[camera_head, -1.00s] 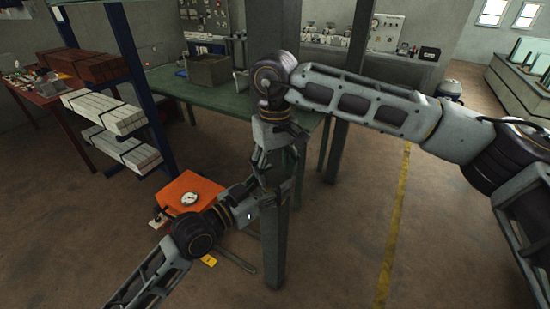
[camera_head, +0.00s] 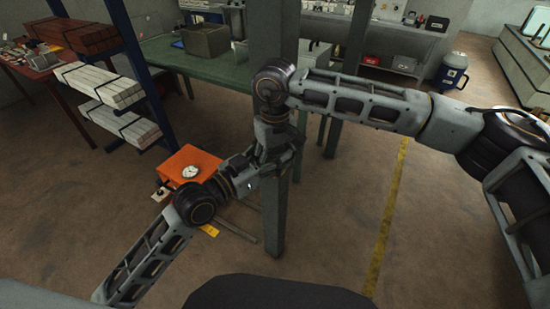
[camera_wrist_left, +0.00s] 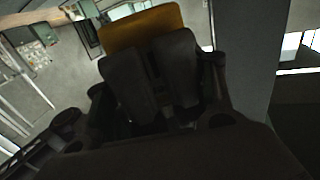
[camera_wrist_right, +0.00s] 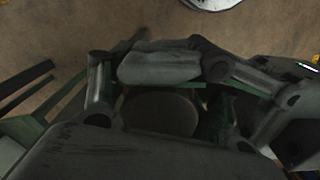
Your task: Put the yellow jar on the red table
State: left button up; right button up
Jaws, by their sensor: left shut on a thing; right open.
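The yellow jar (camera_wrist_left: 143,27) shows as a yellow-brown block just beyond the fingertips in the left wrist view. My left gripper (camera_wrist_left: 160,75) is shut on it. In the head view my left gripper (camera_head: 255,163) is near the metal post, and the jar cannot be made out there. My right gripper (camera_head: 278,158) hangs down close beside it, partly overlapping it. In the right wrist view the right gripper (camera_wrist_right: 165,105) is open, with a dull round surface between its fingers. The red table (camera_head: 48,84) stands at the far left, with small items on it.
A metal post (camera_head: 273,215) stands by the grippers. A blue rack (camera_head: 145,85) with bundled bars stands before the red table. An orange box (camera_head: 187,167) with a gauge is on the floor at left. A green table (camera_head: 205,65) is behind.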

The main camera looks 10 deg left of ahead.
jog(key=c, duration=0.7)
pick_arm(q)
jog(key=o, duration=1.2)
pick_arm(e)
jog(key=shift+c, duration=0.6)
pick_arm(q)
jog(key=shift+o, duration=0.2)
